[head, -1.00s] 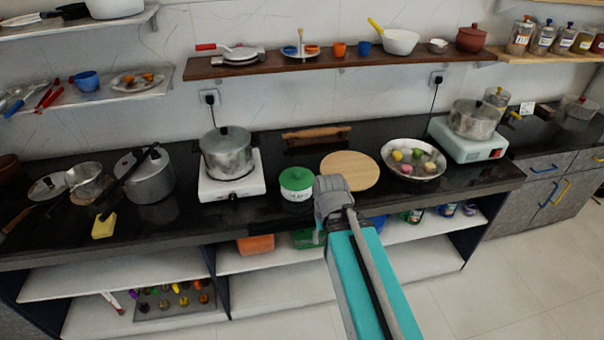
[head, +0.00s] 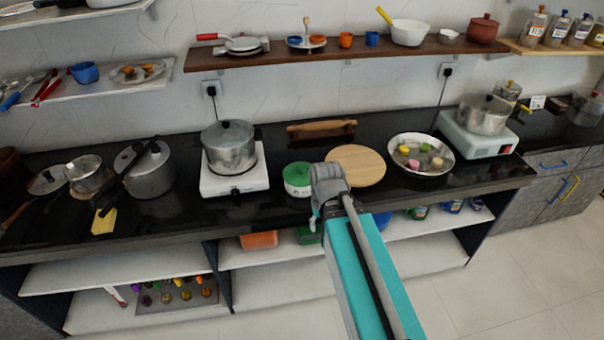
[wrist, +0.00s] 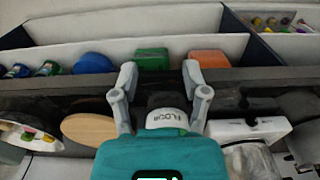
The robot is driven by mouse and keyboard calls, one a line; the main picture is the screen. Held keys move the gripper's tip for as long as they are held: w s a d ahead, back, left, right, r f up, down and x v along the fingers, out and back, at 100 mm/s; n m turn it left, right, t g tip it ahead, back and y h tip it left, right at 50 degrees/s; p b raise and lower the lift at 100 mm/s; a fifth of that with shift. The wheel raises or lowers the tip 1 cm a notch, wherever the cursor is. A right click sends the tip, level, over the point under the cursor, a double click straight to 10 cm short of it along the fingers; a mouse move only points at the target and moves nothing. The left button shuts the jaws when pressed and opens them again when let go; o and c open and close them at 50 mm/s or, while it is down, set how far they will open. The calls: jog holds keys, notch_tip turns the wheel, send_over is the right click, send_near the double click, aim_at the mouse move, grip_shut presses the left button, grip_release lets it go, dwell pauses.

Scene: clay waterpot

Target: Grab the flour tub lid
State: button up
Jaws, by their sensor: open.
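The flour tub (head: 299,190) is white with a green lid (head: 297,171). It stands upright on the black counter, between the white stove and the round wooden board. My gripper (head: 315,218) is just right of the tub in the head view, its fingers pointing down near the counter's front edge. In the wrist view my gripper (wrist: 160,82) is open and empty, one finger on each side of the picture of the tub. I cannot tell whether anything touches.
A pot on the white stove (head: 233,183) stands left of the tub. The round wooden board (head: 357,166) and a bowl of coloured pieces (head: 421,135) lie to the right. A rolling pin (head: 321,131) is behind. Below the counter are shelves with an orange box (head: 259,240).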

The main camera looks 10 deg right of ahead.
jog(key=shift+o, duration=0.5)
jog(key=shift+w, duration=0.1)
jog(key=n+t+h+b, duration=0.4)
jog(key=n+h+b, duration=0.8)
jog(key=n, duration=0.9)
send_near(290, 177)
notch_tip(290, 177, up, 3)
jog(key=h+p, duration=0.1)
jog(key=shift+w+d+f, duration=0.15)
jog(key=shift+w+d, duration=0.15)
jog(key=shift+d, duration=0.05)
jog(key=b+x, duration=0.3)
jog(key=x, duration=0.4)
jog(key=shift+d+f, duration=0.1)
jog(key=shift+f, duration=0.1)
jog(key=shift+w+d+f, duration=0.15)
jog(key=shift+d+f, duration=0.05)
jog(key=shift+d, duration=0.45)
